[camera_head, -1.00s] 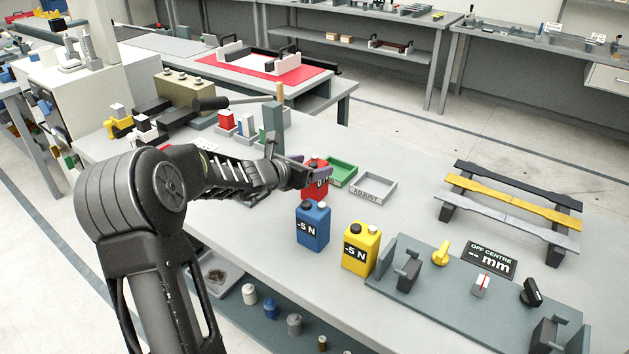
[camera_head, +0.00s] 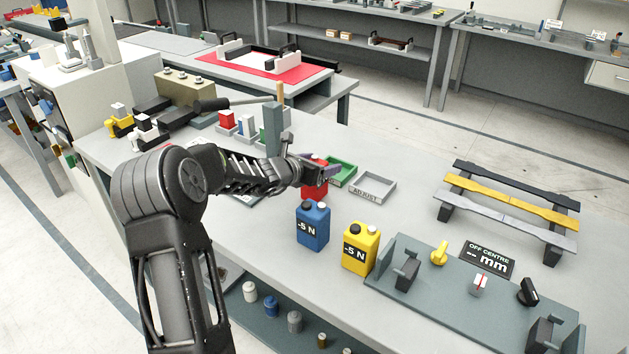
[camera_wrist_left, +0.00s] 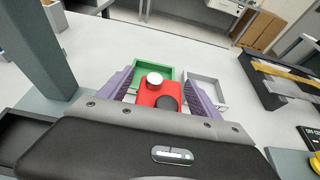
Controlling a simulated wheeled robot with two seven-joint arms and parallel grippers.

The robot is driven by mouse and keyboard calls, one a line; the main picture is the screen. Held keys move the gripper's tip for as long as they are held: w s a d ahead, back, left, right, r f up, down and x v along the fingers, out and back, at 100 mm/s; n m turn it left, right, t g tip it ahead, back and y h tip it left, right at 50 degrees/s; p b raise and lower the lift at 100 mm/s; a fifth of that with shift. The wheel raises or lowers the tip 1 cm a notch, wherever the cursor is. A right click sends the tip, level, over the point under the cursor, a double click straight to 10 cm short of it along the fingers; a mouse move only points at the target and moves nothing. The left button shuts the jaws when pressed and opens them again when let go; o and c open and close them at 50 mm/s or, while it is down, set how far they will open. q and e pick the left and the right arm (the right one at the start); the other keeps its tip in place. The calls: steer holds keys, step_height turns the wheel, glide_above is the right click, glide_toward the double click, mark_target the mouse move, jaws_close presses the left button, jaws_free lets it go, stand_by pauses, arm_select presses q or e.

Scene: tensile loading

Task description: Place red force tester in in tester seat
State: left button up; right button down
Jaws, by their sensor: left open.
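The red force tester (camera_head: 314,192) stands on the table behind the blue can, partly hidden by my gripper. In the left wrist view it shows as a red block (camera_wrist_left: 146,97) with a white cap and a black cap. My left gripper (camera_head: 326,172) is at its upper part. In the left wrist view the purple fingers of my left gripper (camera_wrist_left: 158,88) are apart, one on each side of the tester. I cannot tell whether they touch it. No part is clearly marked as the tester seat. My right gripper is not in view.
A blue -5 N can (camera_head: 313,228) and a yellow -5 N can (camera_head: 360,249) stand close in front. A green tray (camera_head: 343,171) and a grey ADJUST tray (camera_head: 373,198) lie behind. A grey fixture plate (camera_head: 440,296) and a bar rack (camera_head: 510,205) are at right.

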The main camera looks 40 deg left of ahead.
arm_select(q)
steer(key=shift+c, duration=0.4)
jaws_close()
